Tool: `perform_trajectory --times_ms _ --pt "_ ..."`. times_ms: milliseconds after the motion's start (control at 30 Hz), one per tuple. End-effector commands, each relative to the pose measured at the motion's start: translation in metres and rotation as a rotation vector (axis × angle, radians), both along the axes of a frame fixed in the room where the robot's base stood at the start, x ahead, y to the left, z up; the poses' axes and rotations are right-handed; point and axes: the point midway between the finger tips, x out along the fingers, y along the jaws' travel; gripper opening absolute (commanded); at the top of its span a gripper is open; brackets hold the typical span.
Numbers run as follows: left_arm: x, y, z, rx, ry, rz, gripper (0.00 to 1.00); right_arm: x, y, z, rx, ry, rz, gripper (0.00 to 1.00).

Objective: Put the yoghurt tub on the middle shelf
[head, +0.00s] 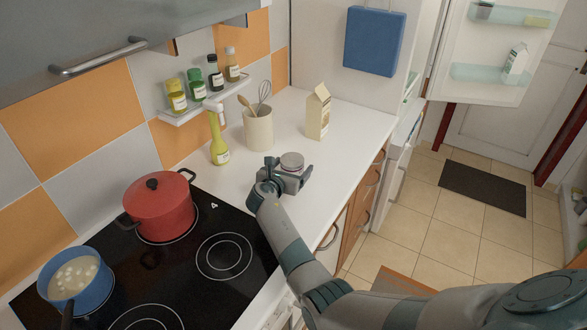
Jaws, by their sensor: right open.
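A small tub with a pale lid, seemingly the yoghurt tub (292,161), stands on the white counter. My right gripper (286,172) is open at the tub, with its fingers at the near side and partly hiding it. I cannot tell whether they touch it. The fridge stands open at the back right. Its door (491,88) is swung out, and only a sliver of its inside (410,88) shows. The middle shelf cannot be made out. My left gripper is not in view.
A milk carton (318,112) stands behind the tub. A utensil pot (258,128) and an oil bottle (219,140) stand to the left. A red pot (161,207) and a blue pan (75,279) are on the black hob (190,285). Floor before the fridge is clear.

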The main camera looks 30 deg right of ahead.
Motion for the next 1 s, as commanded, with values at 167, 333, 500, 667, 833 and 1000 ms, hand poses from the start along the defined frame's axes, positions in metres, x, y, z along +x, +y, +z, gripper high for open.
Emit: perform_trajectory --times_ms 167,333,500,667,833,1000 --pt "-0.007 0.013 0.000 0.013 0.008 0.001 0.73 0.000 0.000 0.000 0.000 0.000 0.000 0.82" --pt "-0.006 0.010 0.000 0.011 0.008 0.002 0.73 0.000 0.000 0.000 0.000 0.000 0.000 0.63" --pt "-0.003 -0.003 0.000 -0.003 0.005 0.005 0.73 0.000 0.000 0.001 -0.001 -0.001 0.000 0.26" --pt "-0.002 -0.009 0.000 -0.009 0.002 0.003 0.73 0.000 0.000 0.001 -0.001 -0.002 0.000 0.26" --pt "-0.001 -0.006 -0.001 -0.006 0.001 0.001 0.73 0.001 0.000 0.004 -0.001 -0.003 -0.001 0.26" --pt "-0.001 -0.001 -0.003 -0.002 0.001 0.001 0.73 0.001 0.000 0.015 0.000 -0.006 0.000 0.26"
